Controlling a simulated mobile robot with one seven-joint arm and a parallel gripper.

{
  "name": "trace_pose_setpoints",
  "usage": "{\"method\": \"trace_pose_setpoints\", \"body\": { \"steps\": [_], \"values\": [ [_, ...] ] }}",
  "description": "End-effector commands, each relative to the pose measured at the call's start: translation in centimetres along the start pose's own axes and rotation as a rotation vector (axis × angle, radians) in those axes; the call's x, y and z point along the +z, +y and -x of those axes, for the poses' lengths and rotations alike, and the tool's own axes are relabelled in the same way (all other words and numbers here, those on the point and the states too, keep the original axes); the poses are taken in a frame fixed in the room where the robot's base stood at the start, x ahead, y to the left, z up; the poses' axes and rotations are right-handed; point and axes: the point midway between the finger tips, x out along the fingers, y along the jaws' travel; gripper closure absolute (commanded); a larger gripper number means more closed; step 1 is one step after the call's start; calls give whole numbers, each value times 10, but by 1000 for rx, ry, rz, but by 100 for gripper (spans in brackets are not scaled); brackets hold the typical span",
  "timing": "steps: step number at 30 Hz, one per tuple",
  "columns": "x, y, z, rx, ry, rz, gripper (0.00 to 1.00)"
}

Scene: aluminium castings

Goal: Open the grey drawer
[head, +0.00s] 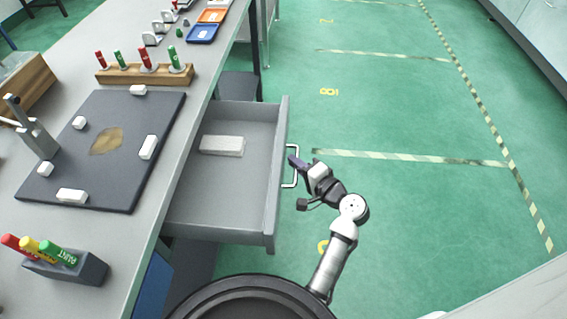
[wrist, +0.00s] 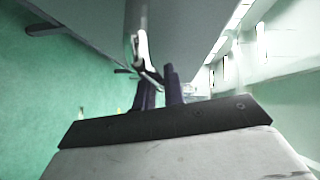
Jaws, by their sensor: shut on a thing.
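The grey drawer (head: 225,185) is pulled well out from under the workbench in the head view. A pale block (head: 222,146) lies inside it. Its light metal handle (head: 294,172) is on the drawer's right-hand front face. My gripper (head: 293,161) is at the handle's upper part, shut on it, with my arm reaching up from below right. In the wrist view my dark fingers (wrist: 159,88) close around the handle (wrist: 143,52), beside the grey drawer front (wrist: 180,30). The exact contact between fingers and bar is partly hidden.
The grey workbench (head: 205,60) runs along the left. It carries a dark plate (head: 110,180) with white blocks, a wooden rack (head: 150,75) of markers, a grey marker holder (head: 68,265) and a blue tray (head: 203,33). Green floor (head: 400,110) right of the drawer is clear.

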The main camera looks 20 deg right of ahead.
Motion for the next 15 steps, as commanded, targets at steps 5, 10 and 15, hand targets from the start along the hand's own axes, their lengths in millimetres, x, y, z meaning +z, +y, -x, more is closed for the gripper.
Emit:
{"method": "trace_pose_setpoints", "body": {
  "steps": [5, 10, 15],
  "values": [
    [-4, 1, 3, 0, 2, -1, 100],
    [-4, 1, 3, -1, 1, -1, 100],
    [-4, 1, 3, -1, 1, 0, 85]
  ]
}}
